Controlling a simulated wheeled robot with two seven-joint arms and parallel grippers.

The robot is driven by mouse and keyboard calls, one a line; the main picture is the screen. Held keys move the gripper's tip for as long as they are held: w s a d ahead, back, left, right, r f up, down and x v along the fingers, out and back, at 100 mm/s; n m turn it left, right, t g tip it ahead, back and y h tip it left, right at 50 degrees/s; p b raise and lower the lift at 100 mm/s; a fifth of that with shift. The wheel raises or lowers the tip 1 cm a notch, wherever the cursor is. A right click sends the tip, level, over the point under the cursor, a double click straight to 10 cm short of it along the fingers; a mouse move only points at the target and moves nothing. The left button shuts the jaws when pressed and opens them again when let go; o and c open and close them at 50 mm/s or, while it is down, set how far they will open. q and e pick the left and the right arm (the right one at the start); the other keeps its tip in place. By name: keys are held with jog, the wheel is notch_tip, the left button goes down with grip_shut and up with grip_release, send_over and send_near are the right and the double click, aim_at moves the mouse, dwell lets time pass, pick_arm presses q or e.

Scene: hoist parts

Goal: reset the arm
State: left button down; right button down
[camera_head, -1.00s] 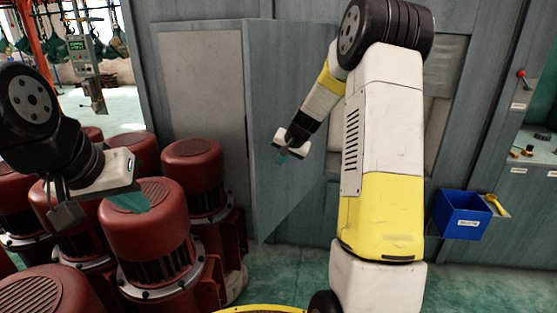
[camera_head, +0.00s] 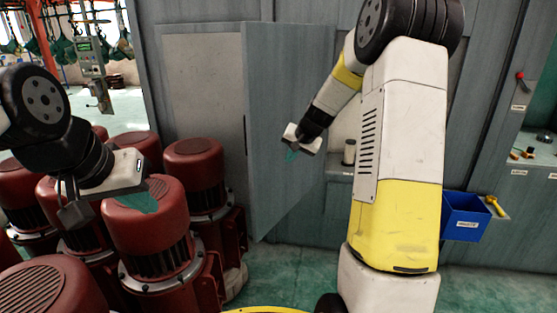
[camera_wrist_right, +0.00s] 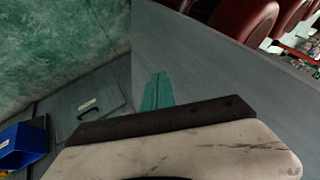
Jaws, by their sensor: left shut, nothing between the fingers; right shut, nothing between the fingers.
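My left gripper (camera_head: 138,202) is at the left in the head view, its teal fingers shut and empty in front of a red motor. My right gripper (camera_head: 291,156) is near the middle, in front of the open grey cabinet door, its teal fingers shut and empty. In the right wrist view its fingers (camera_wrist_right: 157,92) are together, with the grey door panel behind them. My right arm's white and yellow links cover part of the cabinet.
Several red motors (camera_head: 196,160) stand on the floor at the left. The grey cabinet door (camera_head: 285,110) stands open. A blue bin (camera_head: 463,212) hangs at the right; it also shows in the right wrist view (camera_wrist_right: 22,142). A hoist control box (camera_head: 90,62) hangs at the upper left.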

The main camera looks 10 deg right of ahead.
jog(key=s+a+r+n, duration=0.1)
jog(key=s+a+r, duration=0.1)
jog(key=s+r, duration=0.55)
jog(key=s+a+r+n, duration=0.2)
jog(key=s+r, duration=0.3)
jog(key=s, duration=0.5)
jog(key=s+a+n, duration=0.2)
jog(key=s+n, duration=0.1)
jog(key=s, duration=1.5)
jog(key=shift+s+f+g, duration=0.25)
jog(key=shift+s+g, duration=0.1)
jog(key=shift+g, duration=0.05)
